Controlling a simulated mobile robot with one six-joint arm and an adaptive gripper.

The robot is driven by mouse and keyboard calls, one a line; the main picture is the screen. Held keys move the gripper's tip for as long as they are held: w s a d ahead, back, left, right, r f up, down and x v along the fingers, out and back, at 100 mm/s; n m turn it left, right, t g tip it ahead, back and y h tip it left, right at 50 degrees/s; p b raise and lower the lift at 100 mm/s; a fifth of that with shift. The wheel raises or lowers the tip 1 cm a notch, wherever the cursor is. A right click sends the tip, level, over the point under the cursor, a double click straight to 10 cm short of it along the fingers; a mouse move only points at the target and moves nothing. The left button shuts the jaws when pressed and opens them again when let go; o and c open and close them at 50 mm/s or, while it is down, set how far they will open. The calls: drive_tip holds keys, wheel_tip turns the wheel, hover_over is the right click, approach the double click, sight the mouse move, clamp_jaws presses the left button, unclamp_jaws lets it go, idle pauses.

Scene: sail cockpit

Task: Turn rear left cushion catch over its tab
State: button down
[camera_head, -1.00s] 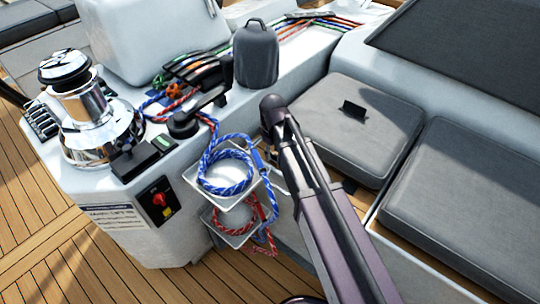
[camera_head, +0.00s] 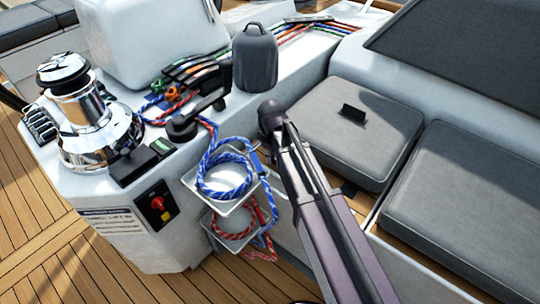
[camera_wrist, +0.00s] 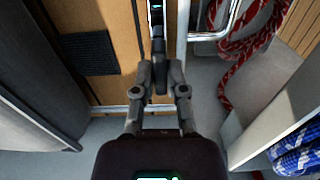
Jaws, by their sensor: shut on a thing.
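My gripper (camera_wrist: 161,84) shows in the wrist view, with its two fingers closed on a slim dark piece, which I take to be the cushion catch (camera_wrist: 160,77). The fingers hide part of it, so its angle and its tab cannot be made out. A dark bar with a small light (camera_wrist: 156,18) lies just beyond the fingertips. A grey cushion (camera_wrist: 35,85) stands at the left of the wrist view. In the head view, the rear grey seat cushion (camera_head: 375,145) lies on the bench, with a black upright piece on top. My arm hides the gripper and catch there.
Red rope (camera_wrist: 245,35) hangs by a white frame at the right of the wrist view, with blue rope (camera_wrist: 297,150) below it. In the head view, rope trays (camera_head: 248,205) sit left of my arm. A front cushion (camera_head: 465,200) lies at right.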

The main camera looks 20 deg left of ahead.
drive_tip(key=shift+w+d+n, duration=0.15)
drive_tip(key=shift+n, duration=0.25)
drive_tip(key=n, duration=0.2)
drive_tip(key=shift+n, duration=0.3)
drive_tip(key=n, duration=0.5)
drive_tip(key=shift+w, duration=0.1)
drive_tip(key=n, duration=0.9)
drive_tip(key=shift+n, duration=0.4)
drive_tip(key=c, duration=0.7)
unclamp_jaws()
